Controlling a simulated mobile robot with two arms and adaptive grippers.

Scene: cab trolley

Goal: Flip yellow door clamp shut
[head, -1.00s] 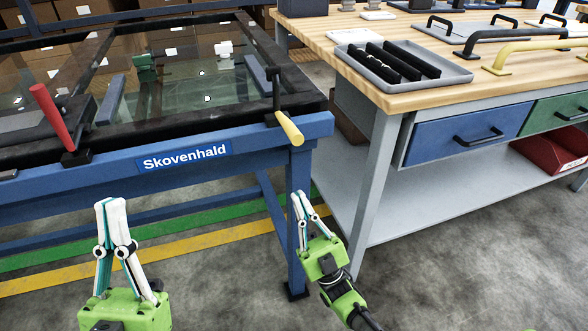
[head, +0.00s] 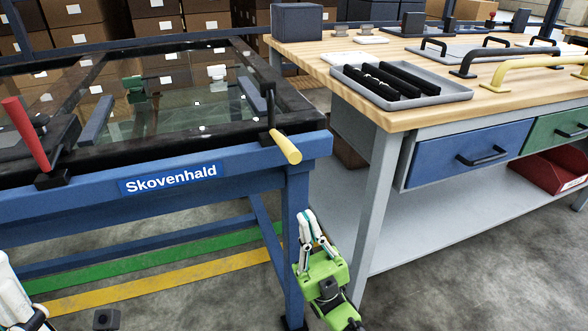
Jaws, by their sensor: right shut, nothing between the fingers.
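The yellow door clamp (head: 286,147) sits at the right front corner of the blue trolley (head: 240,163). Its yellow handle sticks out over the front edge, sloping down toward me, and a black upright arm rises behind it. My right gripper (head: 308,214) is below and slightly right of the handle in the picture, beside the trolley's front leg. Its fingers point up, are shut and empty, and do not touch the clamp. My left gripper (head: 14,290) is cut off at the lower left edge, so its fingers cannot be judged.
A red-handled clamp (head: 26,134) stands at the trolley's left, its handle raised. A glazed black door frame (head: 300,98) lies on the trolley. A workbench (head: 395,118) with a grey tray (head: 450,98) and drawers stands close on the right, leaving a narrow gap.

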